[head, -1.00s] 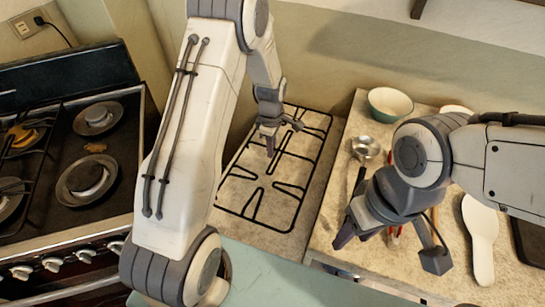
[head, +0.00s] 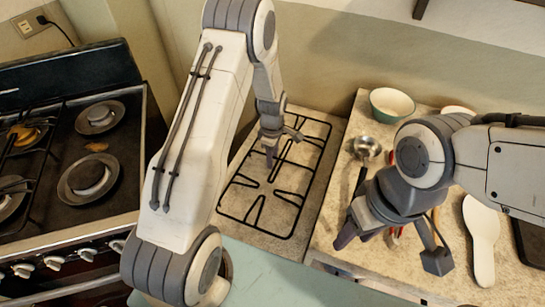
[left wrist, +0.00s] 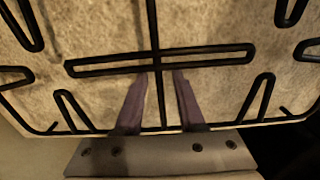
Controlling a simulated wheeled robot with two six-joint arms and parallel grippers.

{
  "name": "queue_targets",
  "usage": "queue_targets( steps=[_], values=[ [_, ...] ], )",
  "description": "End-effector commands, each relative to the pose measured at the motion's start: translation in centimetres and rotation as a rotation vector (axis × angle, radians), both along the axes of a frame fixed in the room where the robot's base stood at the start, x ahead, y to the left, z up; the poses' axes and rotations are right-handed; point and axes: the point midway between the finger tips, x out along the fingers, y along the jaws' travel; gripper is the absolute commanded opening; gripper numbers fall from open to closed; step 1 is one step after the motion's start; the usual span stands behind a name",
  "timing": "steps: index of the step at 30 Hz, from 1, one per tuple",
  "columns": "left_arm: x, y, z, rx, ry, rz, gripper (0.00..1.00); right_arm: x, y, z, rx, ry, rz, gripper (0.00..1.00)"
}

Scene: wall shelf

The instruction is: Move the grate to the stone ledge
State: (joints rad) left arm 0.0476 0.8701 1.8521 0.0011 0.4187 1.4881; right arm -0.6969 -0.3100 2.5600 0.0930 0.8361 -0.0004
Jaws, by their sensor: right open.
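The grate (head: 262,195), a black wire frame, lies flat over a speckled stone ledge (head: 308,113) between the stove and the right counter. In the head view my left gripper (head: 271,158) points down at the grate's middle. In the left wrist view the fingers (left wrist: 160,85) stand apart on either side of one bar of the grate (left wrist: 205,57), with gaps visible beside it. The fingertips end close to a crossbar. My right gripper (head: 388,250) is open and empty over the right counter; part of it is hidden by its own wrist.
A stove (head: 92,218) with burners stands at the left. The right counter (head: 325,235) holds a green bowl (head: 392,104), a metal ladle (head: 366,147), a white spatula (head: 483,235) and a dark board (head: 530,240). A wall rises behind the ledge.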

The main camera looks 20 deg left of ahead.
Motion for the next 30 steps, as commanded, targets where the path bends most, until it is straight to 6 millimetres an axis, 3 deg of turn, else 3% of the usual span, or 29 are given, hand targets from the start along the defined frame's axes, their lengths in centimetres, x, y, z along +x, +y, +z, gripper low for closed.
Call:
queue_targets(
  steps=[9, 21, 30],
  values=[
    [0.1, 0.0, 1.1, 0.0, -0.003, 0.0, 0.39, 0.0, 0.0, 0.1, 0.0, 0.0, 0.0, 0.5],
    [0.1, 0.0, 9.2, 0.0, -0.005, 0.0, 0.39, 0.0, 0.0, -0.4, 0.0, 0.0, 0.0, 0.5],
    [-0.3, -0.8, 12.7, -0.001, -0.003, -0.046, 0.39, 0.0, 0.0, -0.4, 0.0, 0.0, 0.0, 0.5]
  ],
)
